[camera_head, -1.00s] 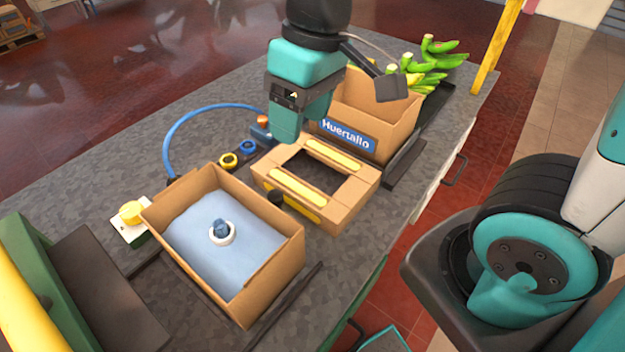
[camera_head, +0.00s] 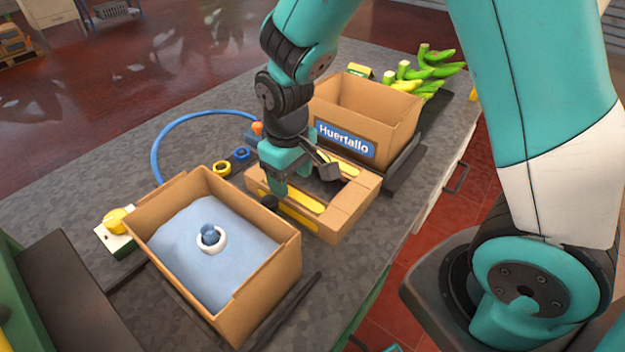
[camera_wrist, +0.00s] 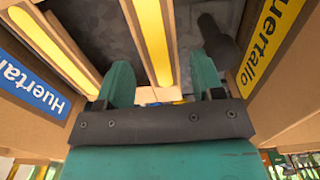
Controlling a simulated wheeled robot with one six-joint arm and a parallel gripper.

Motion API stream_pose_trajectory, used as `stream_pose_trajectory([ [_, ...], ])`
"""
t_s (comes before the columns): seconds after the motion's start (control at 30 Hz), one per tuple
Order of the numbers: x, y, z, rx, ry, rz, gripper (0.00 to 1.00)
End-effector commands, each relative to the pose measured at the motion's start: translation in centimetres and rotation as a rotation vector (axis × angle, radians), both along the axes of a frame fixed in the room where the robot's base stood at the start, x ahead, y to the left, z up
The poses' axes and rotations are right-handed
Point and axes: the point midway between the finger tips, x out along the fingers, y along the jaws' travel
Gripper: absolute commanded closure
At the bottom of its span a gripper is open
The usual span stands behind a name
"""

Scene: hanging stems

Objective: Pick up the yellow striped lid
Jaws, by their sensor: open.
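The yellow striped lid (camera_head: 350,205) is a rectangular cardboard frame with a central opening and yellow strips, lying in the middle of the worktop. My gripper (camera_head: 278,190) is low over its near-left side and hides part of it. In the wrist view my gripper (camera_wrist: 160,78) has two teal fingers spread apart. A cardboard bar of the lid with a yellow strip (camera_wrist: 152,38) shows between them, and another striped bar lies to the left. The fingers look empty; I cannot tell whether they touch the bar.
An open box with a blue Huertallo label (camera_head: 344,139) stands behind the lid. An open box with blue lining (camera_head: 262,292) stands in front. Green bananas (camera_head: 430,68) lie at the back right. Blue (camera_head: 242,153) and yellow (camera_head: 222,167) rings lie left of the lid.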

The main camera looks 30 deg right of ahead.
Motion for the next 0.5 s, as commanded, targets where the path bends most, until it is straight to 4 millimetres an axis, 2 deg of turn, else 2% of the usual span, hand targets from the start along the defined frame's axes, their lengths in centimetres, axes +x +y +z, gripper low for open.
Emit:
stream_pose_trajectory([
  [0.3, 0.1, -0.3, -4.0, -0.001, 0.005, 0.0, 0.39],
  [0.5, 0.1, -0.3, -5.3, 0.0, 0.0, 0.0, 0.39],
])
